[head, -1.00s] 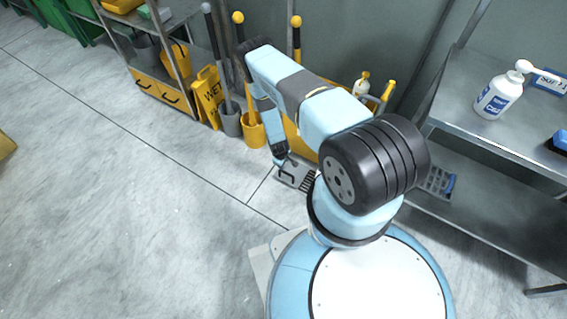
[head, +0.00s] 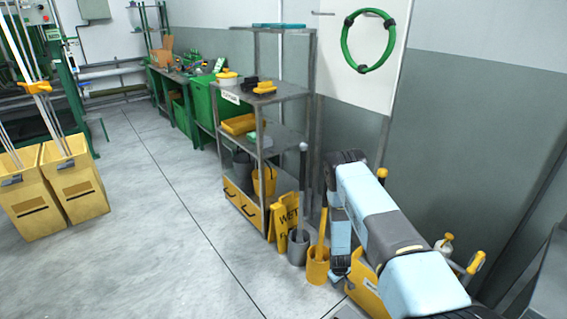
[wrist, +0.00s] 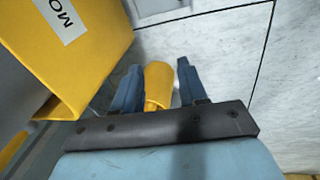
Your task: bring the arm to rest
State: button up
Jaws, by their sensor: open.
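My light-blue arm shows at the lower right of the head view, bent, with its end section hanging down beside the wall. My gripper (head: 340,268) points down in front of the yellow mop bucket (head: 366,293); its fingers are small there. In the wrist view my gripper (wrist: 156,70) is open, with two blue fingers apart. A yellow rounded thing (wrist: 157,85) shows between the fingers in that view; I cannot tell how far beyond them it is. No held object is clear.
A yellow wet-floor sign (head: 284,217), a grey pail (head: 298,247) and a yellow pail (head: 317,266) with upright handles stand close left of my arm. A metal shelf (head: 262,130) is behind them. Yellow bins (head: 55,192) stand far left. The middle floor is clear.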

jog(key=w+a+r+m, duration=0.1)
jog(key=w+r, duration=0.2)
jog(key=r, duration=0.7)
jog(key=w+r+t, duration=0.1)
jog(key=w+r, duration=0.2)
jog(key=r, duration=0.7)
jog(key=w+a+r+m, duration=0.1)
jog(key=w+r, duration=0.2)
jog(key=r, duration=0.7)
jog(key=s+r+m+y, duration=0.1)
jog(key=s+r, duration=0.2)
jog(key=r, duration=1)
jog(key=s+r+m, duration=0.1)
jog(key=s+r, duration=0.1)
jog(key=r, duration=1.1)
jog(key=s+r+m+t, duration=0.1)
jog(key=s+r+t, duration=0.1)
jog(key=s+r, duration=1.95)
jog(key=s, duration=0.7)
jog(key=s+r+m, duration=0.1)
jog(key=s+r, duration=0.3)
jog(key=s, duration=0.6)
jog(key=shift+d+r+m+t, duration=0.15)
jog(key=shift+r+m+t, duration=0.15)
jog(key=shift+t, duration=0.1)
